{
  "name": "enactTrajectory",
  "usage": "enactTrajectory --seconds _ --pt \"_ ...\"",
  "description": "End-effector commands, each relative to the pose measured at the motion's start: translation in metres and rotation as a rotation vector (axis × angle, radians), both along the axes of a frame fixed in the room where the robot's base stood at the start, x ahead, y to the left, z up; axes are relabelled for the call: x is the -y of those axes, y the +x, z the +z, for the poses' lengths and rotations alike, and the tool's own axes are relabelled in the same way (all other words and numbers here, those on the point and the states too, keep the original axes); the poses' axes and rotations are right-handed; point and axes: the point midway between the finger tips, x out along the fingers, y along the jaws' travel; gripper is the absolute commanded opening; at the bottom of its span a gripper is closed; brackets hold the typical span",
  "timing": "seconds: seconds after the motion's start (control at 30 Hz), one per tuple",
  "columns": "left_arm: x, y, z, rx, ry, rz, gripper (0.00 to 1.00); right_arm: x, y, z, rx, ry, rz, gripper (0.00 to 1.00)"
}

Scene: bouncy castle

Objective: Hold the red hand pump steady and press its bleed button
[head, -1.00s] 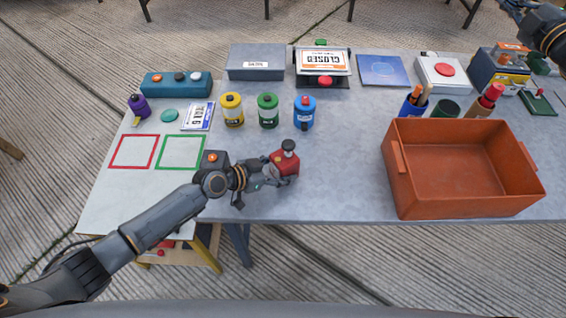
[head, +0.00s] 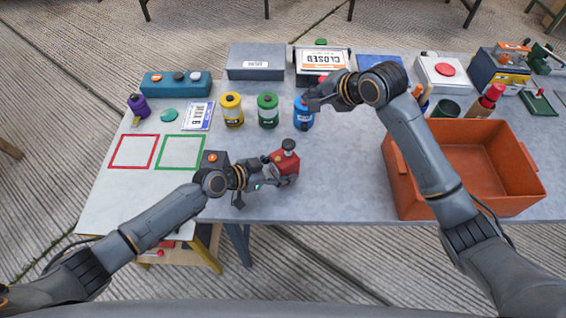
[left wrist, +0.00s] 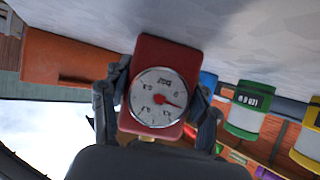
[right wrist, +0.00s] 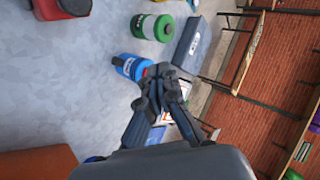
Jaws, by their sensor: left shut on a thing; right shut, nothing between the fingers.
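The red hand pump (head: 286,165) stands near the front middle of the table, with a dark knob on top. My left gripper (head: 270,172) is shut on its body. In the left wrist view the pump (left wrist: 165,60) sits between both fingers, its round white gauge facing the camera. The bleed button cannot be made out. My right gripper (head: 310,103) is shut and empty, by the blue canister and behind the pump in the head view. In the right wrist view its closed fingertips (right wrist: 160,75) are close to the blue canister (right wrist: 130,67); contact cannot be told.
Green (head: 268,111) and yellow (head: 232,110) canisters stand left of the blue one. An orange bin (head: 515,165) stands at the right under my right arm. A closed sign (head: 322,60) and a grey box (head: 256,62) are at the back. The table between pump and bin is clear.

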Motion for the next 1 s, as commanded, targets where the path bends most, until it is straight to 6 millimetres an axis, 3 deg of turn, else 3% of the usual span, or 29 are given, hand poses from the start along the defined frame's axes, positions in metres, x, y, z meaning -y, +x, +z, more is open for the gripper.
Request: enactTrajectory --seconds 0.03,0.1,0.33,0.57,1.0 --pt "0.000 -0.002 -0.002 -0.004 0.003 -0.004 0.43 -0.017 -0.018 -0.006 -0.100 0.079 -0.022 0.00" --pt "0.000 -0.002 -0.002 -0.004 0.003 -0.004 0.43 -0.034 -0.040 -0.012 -0.238 0.169 -0.062 0.00" --pt "0.000 -0.002 -0.002 -0.005 0.002 -0.003 0.43 -0.063 -0.090 -0.019 -0.550 0.337 -0.145 0.00" --pt "0.000 -0.002 -0.002 -0.005 0.002 -0.003 0.43 -0.067 -0.100 -0.029 -0.620 0.365 -0.165 0.00" --pt "0.001 -0.002 -0.002 -0.004 0.002 -0.004 0.43 -0.067 -0.100 -0.087 -0.617 0.363 -0.165 0.00"
